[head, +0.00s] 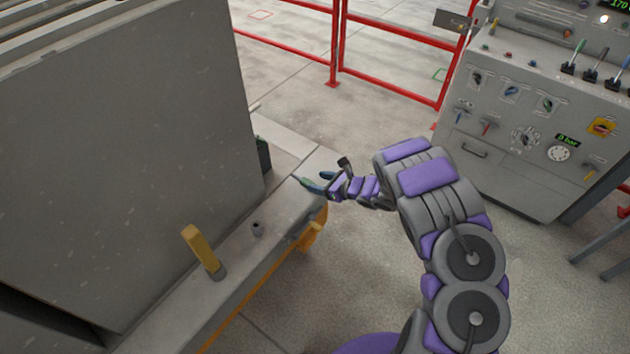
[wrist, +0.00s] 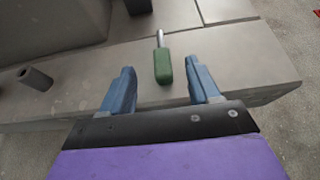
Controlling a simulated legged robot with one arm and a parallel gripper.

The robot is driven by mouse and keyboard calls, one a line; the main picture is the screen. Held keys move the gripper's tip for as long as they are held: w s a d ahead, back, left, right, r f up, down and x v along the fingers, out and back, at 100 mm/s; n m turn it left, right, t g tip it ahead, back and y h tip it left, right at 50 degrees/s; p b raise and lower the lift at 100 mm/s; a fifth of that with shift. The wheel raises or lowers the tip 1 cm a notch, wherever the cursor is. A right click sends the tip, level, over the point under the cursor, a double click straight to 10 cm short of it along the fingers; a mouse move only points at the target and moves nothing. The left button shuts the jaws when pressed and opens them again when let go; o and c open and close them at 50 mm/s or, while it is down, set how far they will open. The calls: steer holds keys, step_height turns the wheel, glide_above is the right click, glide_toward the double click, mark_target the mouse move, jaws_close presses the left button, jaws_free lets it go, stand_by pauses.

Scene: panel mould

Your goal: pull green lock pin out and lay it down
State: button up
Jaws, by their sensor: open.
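The green lock pin (wrist: 163,67) has a green handle and a thin metal shank pointing away from me in the wrist view. It appears to lie flat on the grey ledge (wrist: 230,50), out of any socket. My gripper (wrist: 160,72) is open, with one blue finger on each side of the green handle and a gap on both sides. In the head view my gripper (head: 318,184) is at the ledge's right end, and the pin (head: 306,182) shows as a small green piece at its fingertips, partly hidden.
A short hollow grey socket (head: 257,229) stands empty on the ledge, with a yellow-handled upright pin (head: 201,247) nearer. A large grey panel (head: 130,150) rises behind the ledge. A control cabinet (head: 535,110) and red railings (head: 390,83) stand beyond open floor.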

steer(key=v, duration=1.4)
steer(key=shift+d, duration=0.2)
